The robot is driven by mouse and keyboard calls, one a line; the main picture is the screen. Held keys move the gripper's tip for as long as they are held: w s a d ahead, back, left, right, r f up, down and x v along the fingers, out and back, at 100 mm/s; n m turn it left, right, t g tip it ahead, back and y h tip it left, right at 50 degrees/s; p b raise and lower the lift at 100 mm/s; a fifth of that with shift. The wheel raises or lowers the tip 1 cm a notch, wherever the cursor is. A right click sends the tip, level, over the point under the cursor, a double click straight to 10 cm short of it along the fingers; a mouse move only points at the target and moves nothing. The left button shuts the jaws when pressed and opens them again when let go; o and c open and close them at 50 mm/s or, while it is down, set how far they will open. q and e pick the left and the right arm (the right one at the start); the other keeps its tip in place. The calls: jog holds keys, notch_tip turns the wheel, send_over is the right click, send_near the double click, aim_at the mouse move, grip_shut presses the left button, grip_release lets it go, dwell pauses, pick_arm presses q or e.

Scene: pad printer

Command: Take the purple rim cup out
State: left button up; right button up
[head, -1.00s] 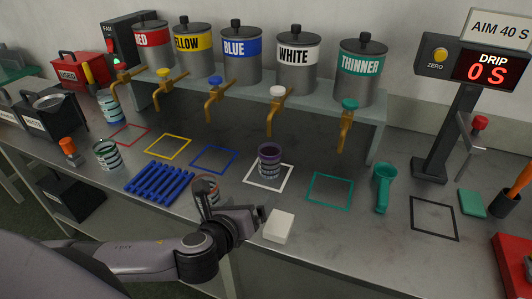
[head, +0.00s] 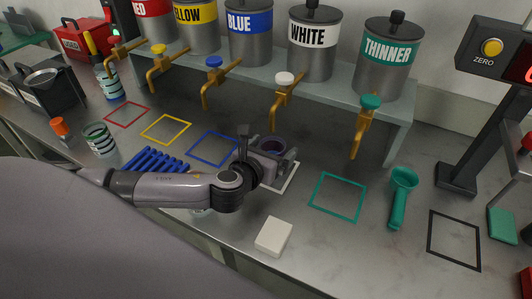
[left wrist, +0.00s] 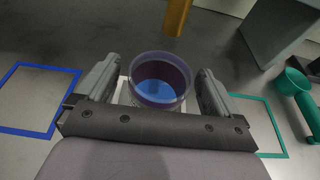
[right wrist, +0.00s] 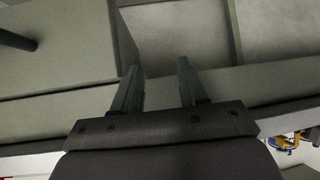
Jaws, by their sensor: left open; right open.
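The purple rim cup (head: 271,146) stands in the white square outline below the WHITE tank's tap, mostly hidden by my left gripper (head: 272,160) in the head view. In the left wrist view the cup (left wrist: 160,82) shows its purple rim and blue contents. My left gripper (left wrist: 160,88) is open, with one finger on each side of the cup; a small gap shows on each side. My right gripper (right wrist: 160,85) is open and empty, away from the cup, facing grey panels.
Brass taps (head: 283,100) hang from the tank shelf behind the cup. A white block (head: 273,237) lies near the front edge. A blue rack (head: 155,160) is to the left. A green scoop (head: 400,195) and green square outline (head: 338,197) are to the right.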

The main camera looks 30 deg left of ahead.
pick_arm(q)
jog(key=shift+x, duration=1.2)
jog(key=c, duration=1.1)
jog(key=shift+c, duration=0.7)
jog(key=shift+r+p, duration=0.9)
jog(key=shift+p, duration=0.2)
jog(key=shift+f, duration=0.1)
